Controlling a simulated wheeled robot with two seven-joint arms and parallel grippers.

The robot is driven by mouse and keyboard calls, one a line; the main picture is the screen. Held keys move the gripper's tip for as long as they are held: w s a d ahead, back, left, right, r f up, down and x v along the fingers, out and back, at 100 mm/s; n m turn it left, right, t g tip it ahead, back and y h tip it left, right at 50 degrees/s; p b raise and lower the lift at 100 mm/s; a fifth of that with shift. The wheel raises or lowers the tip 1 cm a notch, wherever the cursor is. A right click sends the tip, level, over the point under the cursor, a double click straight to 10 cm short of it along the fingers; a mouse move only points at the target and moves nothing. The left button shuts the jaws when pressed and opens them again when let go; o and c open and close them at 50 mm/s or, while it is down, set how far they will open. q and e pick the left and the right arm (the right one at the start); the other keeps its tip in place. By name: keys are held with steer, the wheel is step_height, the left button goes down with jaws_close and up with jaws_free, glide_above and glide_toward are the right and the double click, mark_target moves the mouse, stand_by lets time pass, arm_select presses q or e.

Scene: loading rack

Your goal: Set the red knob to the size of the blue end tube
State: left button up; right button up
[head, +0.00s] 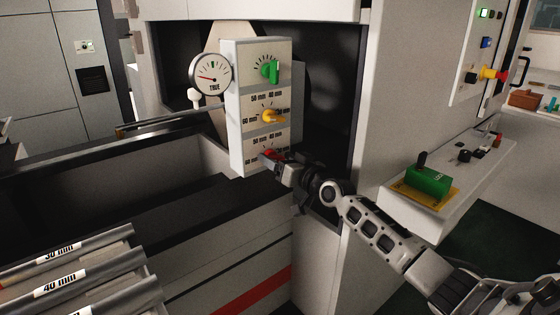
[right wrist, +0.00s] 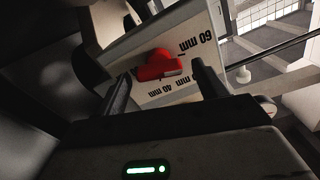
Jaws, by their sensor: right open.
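The red knob (head: 270,154) is the lowest of three on the upright white panel (head: 251,150). In the right wrist view the red knob (right wrist: 156,65) sits beside labels of 60 mm and 40 mm; a third label is partly covered. I cannot tell its exact setting. My right gripper (head: 281,161) is at the panel's lower right. In its wrist view the right gripper (right wrist: 161,70) is open, with a finger on either side of the knob and no clear contact. Labelled tubes (head: 98,265) lie at the lower left, one marked 40 mm. No blue end shows. My left gripper is out of view.
Above the red knob are a yellow knob (head: 270,116) and a green knob (head: 271,71). A round gauge (head: 210,74) is left of the panel. A green block (head: 428,180) with a lever sits on the right-hand ledge (head: 470,172). A dark opening lies behind the panel.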

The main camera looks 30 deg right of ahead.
steer(key=shift+w, duration=0.1)
steer(key=c, duration=1)
steer(key=m, duration=0.9)
steer(key=shift+d+f, duration=0.2)
steer(key=shift+m, duration=0.4)
steer(key=o, duration=1)
